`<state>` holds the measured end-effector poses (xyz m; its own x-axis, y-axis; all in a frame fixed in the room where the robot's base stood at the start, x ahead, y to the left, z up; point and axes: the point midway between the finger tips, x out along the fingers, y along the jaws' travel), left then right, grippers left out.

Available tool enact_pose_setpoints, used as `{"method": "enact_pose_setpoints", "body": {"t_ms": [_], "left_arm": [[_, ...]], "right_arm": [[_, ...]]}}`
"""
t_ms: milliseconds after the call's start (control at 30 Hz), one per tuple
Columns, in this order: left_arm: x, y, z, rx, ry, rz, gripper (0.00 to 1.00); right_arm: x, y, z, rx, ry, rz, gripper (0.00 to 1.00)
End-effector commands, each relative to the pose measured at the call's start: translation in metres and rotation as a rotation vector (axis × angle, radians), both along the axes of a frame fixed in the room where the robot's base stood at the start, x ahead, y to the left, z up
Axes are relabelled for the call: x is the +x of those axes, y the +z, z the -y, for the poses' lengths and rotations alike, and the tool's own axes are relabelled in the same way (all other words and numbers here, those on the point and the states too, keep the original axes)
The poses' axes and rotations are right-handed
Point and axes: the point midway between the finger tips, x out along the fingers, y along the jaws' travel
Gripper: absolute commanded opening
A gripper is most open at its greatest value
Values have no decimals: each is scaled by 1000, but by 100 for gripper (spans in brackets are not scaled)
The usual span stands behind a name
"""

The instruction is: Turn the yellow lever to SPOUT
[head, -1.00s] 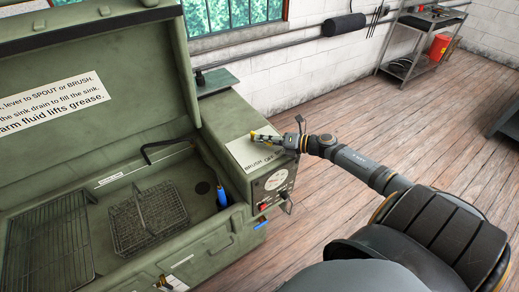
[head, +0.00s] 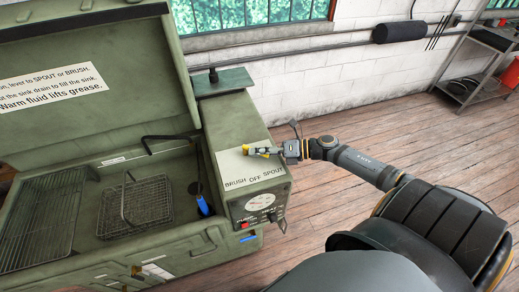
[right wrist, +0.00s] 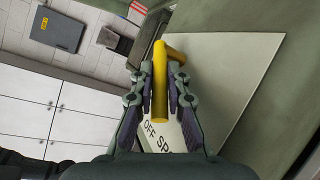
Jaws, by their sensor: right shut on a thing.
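The yellow lever (head: 248,150) sits over a pale label plate (head: 238,169) on top of the green washer's side cabinet. The plate reads BRUSH, OFF, SPOUT from left to right along its near edge. My right gripper (head: 276,151) reaches in from the right and is shut on the lever. In the right wrist view the lever (right wrist: 160,88) stands between both fingers, with a short arm bending right at its far end. The words OFF and part of SPOUT show below it there. Which word the lever points to is hard to tell. My left gripper is out of view.
The washer's open basin (head: 180,222) lies left, with a wire basket (head: 135,205), a black spout (head: 172,138) and a blue-handled brush (head: 203,207). A dial panel (head: 260,203) is on the cabinet front. Wooden floor to the right is clear up to a metal cart (head: 470,90).

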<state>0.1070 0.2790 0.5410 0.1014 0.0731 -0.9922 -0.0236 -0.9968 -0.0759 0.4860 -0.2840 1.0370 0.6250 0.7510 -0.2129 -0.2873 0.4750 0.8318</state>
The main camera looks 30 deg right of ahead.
Motion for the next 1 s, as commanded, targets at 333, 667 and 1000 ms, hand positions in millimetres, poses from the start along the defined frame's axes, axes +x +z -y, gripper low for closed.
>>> {"method": "enact_pose_setpoints", "body": {"t_ms": [333,667,1000], "left_arm": [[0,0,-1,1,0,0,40],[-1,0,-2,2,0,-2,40],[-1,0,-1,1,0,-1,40]], "right_arm": [[0,-1,1,-2,0,-1,17],[0,0,0,-2,1,0,24],[1,0,3,-2,-8,1,24]]}}
